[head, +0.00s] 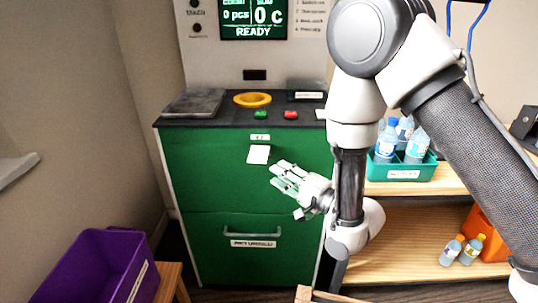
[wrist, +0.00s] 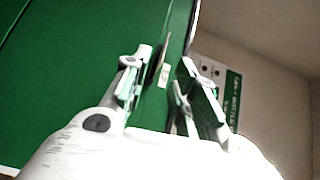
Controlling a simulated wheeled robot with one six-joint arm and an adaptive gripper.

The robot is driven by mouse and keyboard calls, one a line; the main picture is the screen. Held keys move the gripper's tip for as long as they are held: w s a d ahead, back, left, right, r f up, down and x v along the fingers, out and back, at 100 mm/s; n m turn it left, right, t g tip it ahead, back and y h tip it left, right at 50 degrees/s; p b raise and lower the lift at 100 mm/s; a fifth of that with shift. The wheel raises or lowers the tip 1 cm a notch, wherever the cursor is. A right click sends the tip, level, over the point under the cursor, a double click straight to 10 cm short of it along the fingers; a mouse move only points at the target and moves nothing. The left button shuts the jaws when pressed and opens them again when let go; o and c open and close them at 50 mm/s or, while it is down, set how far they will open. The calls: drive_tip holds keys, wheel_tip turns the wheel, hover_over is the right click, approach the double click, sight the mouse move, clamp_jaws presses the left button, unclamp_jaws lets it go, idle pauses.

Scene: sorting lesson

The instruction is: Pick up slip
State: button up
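The slip (head: 259,154) is a small white paper sticking out of the green front of the machine, just below a small white label (head: 260,137). My gripper (head: 282,176) is just below and to the right of the slip in the head view, apart from it there. In the wrist view my gripper (wrist: 165,60) is open, with its two fingers spread and nothing held. A thin edge-on strip that looks like the slip (wrist: 162,54) shows between the fingertips, beside the white label. I cannot tell its exact depth from the fingers.
The machine top holds a yellow ring (head: 253,99), a green button (head: 260,115) and a red button (head: 290,115). A drawer handle (head: 252,233) is lower down. A purple bin (head: 95,265) stands at left. A green crate with bottles (head: 404,170) sits on the right shelf.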

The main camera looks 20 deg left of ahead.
sight(264, 162)
drive_tip(key=x, duration=0.7)
drive_tip(key=shift+w+a+r, duration=0.2)
drive_tip(key=shift+w+a, duration=0.1)
drive_tip(key=shift+c, duration=0.4)
clamp_jaws()
